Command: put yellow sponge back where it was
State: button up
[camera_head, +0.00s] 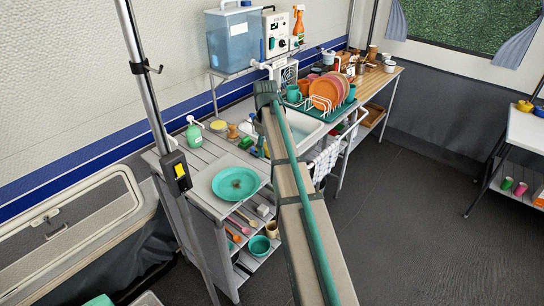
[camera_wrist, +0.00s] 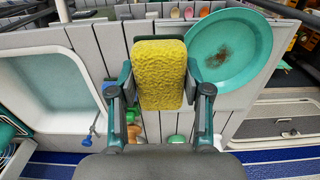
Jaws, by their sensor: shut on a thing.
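The yellow sponge (camera_wrist: 160,75) is between the two fingers of my gripper (camera_wrist: 160,82) in the wrist view. The fingers press on its left and right sides, and its broad yellow face is toward the camera. Beneath it is the slatted grey counter between the white sink (camera_wrist: 40,85) and the teal plate (camera_wrist: 231,48). I cannot tell its exact height above the slats. In the head view my arm hides most of the gripper, and I cannot make out the sponge there.
The teal plate with a brown stain (camera_head: 236,183) lies on the counter's near end. A green soap bottle (camera_head: 194,136), a round yellow item (camera_head: 218,126) and small things line the wall side. A dish rack with orange plates (camera_head: 324,94) stands beyond the sink (camera_head: 302,127).

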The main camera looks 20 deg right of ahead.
jog(key=w+d+f+p, duration=0.1)
jog(key=w+d+f, duration=0.2)
jog(key=w+d+f+p, duration=0.1)
jog(key=w+d+f, duration=0.2)
jog(key=w, duration=0.1)
jog(key=shift+f+p, duration=0.2)
jog(key=shift+p, duration=0.2)
jog(key=shift+w+d+f+p, duration=0.15)
jog(key=shift+w+d+f, duration=0.1)
jog(key=shift+f, duration=0.2)
jog(key=shift+w+d+f+p, duration=0.15)
jog(key=shift+w+d+f, duration=0.05)
jog(key=shift+f, duration=0.25)
jog(key=shift+f+p, duration=0.8)
jog(key=shift+f, duration=0.8)
jog(key=shift+f, duration=0.15)
jog(key=o, duration=1.1)
